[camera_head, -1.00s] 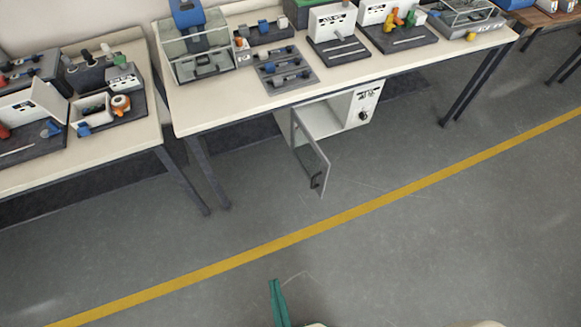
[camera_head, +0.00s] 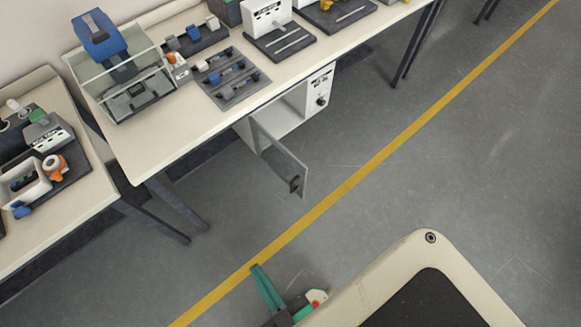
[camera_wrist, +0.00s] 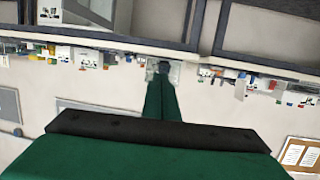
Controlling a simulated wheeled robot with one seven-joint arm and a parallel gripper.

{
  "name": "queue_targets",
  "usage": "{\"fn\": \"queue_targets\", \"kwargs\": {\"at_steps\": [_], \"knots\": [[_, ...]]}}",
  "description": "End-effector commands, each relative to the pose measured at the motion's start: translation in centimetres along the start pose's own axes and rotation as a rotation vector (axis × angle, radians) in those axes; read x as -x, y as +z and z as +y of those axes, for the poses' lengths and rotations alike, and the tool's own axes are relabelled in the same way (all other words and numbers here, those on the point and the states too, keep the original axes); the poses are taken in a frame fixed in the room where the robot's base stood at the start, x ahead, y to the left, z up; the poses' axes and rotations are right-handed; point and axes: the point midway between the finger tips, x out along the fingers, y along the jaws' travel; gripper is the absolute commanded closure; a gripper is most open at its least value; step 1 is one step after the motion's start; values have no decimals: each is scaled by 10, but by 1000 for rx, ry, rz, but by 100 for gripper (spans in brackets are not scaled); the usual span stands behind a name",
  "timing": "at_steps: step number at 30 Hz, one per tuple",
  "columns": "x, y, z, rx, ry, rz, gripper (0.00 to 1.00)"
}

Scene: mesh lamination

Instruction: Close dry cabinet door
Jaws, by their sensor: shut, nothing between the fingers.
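The dry cabinet (camera_head: 318,92) is a white box under the middle table, with a dark knob and labels on its right front panel. Its framed glass door (camera_head: 280,160) stands swung open toward the floor side, with a dark handle (camera_head: 295,184) near its free edge. My gripper (camera_head: 256,268) shows green, narrow fingers at the bottom of the head view, shut and empty. It is over the floor near the yellow line, well apart from the door.
The long table (camera_head: 200,125) above the cabinet carries trays and devices, including a clear box with a blue part (camera_head: 100,35). Table legs (camera_head: 165,215) stand left of the cabinet. The grey floor around the yellow line (camera_head: 395,145) is clear.

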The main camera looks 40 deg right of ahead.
Motion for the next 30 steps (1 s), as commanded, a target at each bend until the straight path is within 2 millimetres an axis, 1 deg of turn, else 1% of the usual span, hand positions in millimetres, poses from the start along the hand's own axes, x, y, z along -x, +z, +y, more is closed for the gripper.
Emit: {"fn": "queue_targets", "kwargs": {"at_steps": [8,12,14,18,23,26,30], "knots": [[-6,42,1,-61,200,8,100],[-14,65,-3,-92,323,17,100],[-20,73,-5,-106,374,23,100],[-35,90,-10,-134,491,36,100],[-58,104,-13,-160,624,55,100],[-76,111,-13,-173,704,68,100],[-102,117,-8,-189,818,87,100]]}}
